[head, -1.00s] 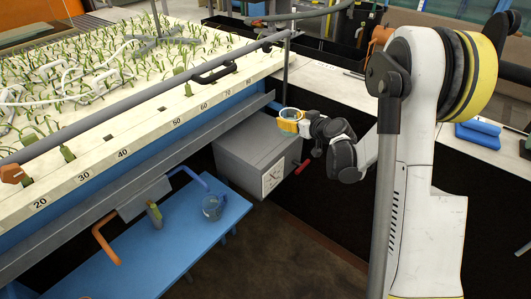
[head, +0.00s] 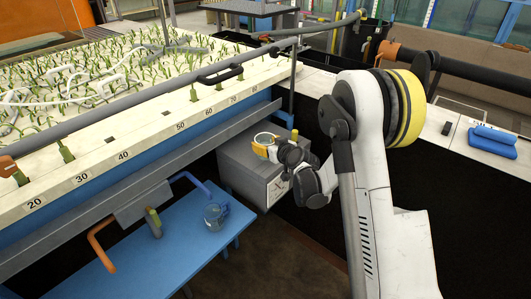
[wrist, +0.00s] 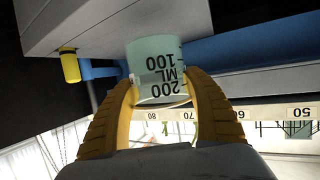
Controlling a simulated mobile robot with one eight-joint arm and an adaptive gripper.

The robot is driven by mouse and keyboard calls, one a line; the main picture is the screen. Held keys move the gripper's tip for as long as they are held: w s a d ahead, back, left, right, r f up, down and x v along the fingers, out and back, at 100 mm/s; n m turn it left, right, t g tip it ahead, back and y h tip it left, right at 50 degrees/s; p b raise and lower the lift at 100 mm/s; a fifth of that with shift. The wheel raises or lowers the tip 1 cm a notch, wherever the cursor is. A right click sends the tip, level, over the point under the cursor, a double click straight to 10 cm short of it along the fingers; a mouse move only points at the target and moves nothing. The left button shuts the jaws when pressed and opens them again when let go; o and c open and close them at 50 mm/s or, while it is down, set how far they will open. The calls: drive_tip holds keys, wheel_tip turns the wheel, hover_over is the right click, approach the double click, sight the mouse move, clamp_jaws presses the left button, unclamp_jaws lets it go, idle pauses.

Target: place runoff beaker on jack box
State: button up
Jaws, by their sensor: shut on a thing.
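A clear beaker (head: 264,139) is held in my gripper (head: 264,148), whose yellow fingers close on its sides. In the wrist view the beaker (wrist: 157,65) shows 100 and 200 ML marks upside down, with the fingers (wrist: 160,100) on both sides. The grey jack box (head: 240,172) stands under the flume's edge. In the head view the beaker overlaps the box's top; I cannot tell whether it touches it. In the wrist view the box (wrist: 110,18) shows at the upper left. My gripper and wrist hide part of the box's top and front.
A second beaker (head: 215,214) stands on the low blue bench (head: 185,250). The flume's numbered rim (head: 125,153) and grey gutter (head: 85,225) run close beside the gripper. Dark floor lies right of the bench.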

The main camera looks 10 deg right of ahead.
drive_tip(key=shift+f+b, duration=0.65)
drive_tip(key=shift+f, duration=0.95)
drive_tip(key=shift+f, duration=0.2)
drive_tip(key=o, duration=1.2)
drive_tip(key=shift+r, duration=0.1)
